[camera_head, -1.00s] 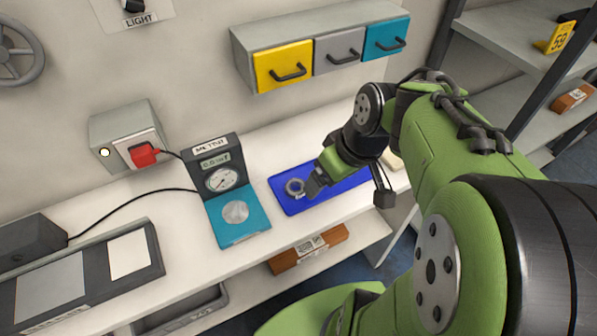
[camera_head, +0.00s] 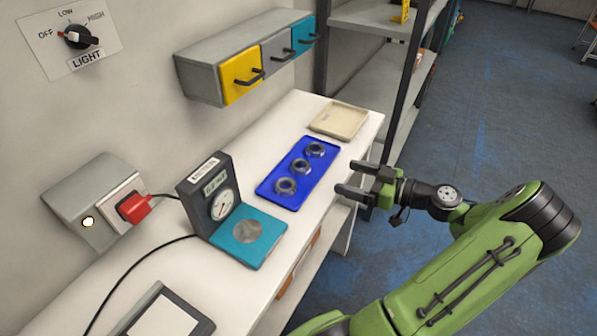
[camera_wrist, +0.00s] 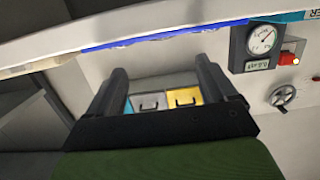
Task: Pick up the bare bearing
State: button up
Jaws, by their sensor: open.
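Three ring-shaped grey bearings lie in a row on a blue tray (camera_head: 268,188): a near one (camera_head: 286,186), a middle one (camera_head: 300,167) and a far one (camera_head: 315,149). I cannot tell which of them is bare. My gripper (camera_head: 349,178) is open and empty, just right of the tray and off the bench's front edge, its fingers pointing left. In the wrist view my open fingers (camera_wrist: 163,82) have nothing between them, and the tray shows only as a blue strip (camera_wrist: 165,36).
A teal scale (camera_head: 247,238) with a dial stands left of the tray on the white bench (camera_head: 185,263). A beige tray (camera_head: 340,120) lies beyond the blue one. Drawers (camera_head: 240,78) hang on the wall above. A shelf rack (camera_head: 375,65) stands behind. Open floor (camera_head: 500,110) lies right.

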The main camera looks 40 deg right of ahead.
aim_at(308, 167)
jog(key=b+x, duration=0.1)
jog(key=x, duration=1.1)
jog(key=shift+a+f+b, duration=0.1)
jog(key=shift+a+b, duration=0.05)
jog(key=shift+b, duration=0.15)
jog(key=c, duration=1.2)
notch_tip(308, 167, up, 10)
jog(key=p, duration=0.3)
jog(key=shift+c, duration=0.2)
